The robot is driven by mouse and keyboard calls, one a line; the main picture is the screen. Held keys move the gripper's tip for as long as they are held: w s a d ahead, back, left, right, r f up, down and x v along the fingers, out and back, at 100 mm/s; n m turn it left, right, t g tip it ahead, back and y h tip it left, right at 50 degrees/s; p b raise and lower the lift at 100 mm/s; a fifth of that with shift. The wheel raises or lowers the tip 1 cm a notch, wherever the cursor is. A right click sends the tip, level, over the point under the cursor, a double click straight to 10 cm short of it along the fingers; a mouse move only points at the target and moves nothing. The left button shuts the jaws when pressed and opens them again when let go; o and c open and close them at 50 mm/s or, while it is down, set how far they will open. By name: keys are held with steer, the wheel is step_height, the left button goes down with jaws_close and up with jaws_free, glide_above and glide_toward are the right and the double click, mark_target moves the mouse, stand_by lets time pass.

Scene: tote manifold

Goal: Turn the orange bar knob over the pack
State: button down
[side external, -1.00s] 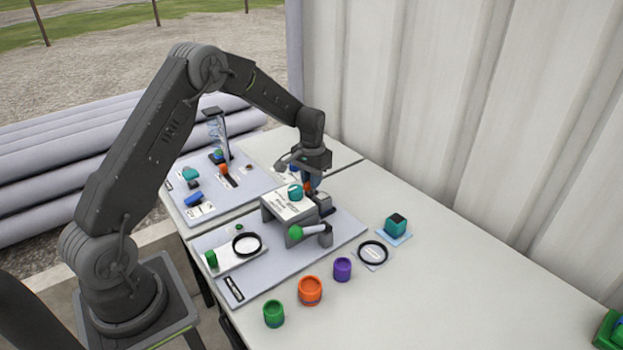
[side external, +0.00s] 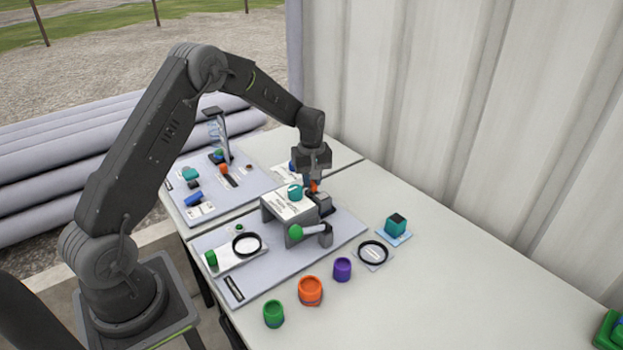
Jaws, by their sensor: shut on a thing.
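The orange bar knob (side external: 314,187) shows as a small orange patch beneath my gripper (side external: 309,182), at the back right of the grey raised block. My gripper points down and is shut on the knob; its fingers and the block hide most of the knob. The pack cannot be told apart clearly; a grey box-like body (side external: 323,203) sits just below the knob. A teal knob (side external: 295,192) stands on the white-labelled top of the grey block (side external: 276,214), left of my gripper.
A green-balled lever (side external: 296,232) sticks out in front of the block. A black ring (side external: 246,245) lies on the board's left. Green (side external: 273,314), orange (side external: 310,291) and purple (side external: 342,269) cups stand in front. The table's right side is mostly clear.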

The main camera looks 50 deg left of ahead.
steer(key=n, duration=0.4)
stand_by(0.8)
steer(key=c, duration=1)
jaws_free()
steer(key=shift+c, duration=0.2)
step_height(320, 180, up, 14)
steer(key=shift+f, duration=0.1)
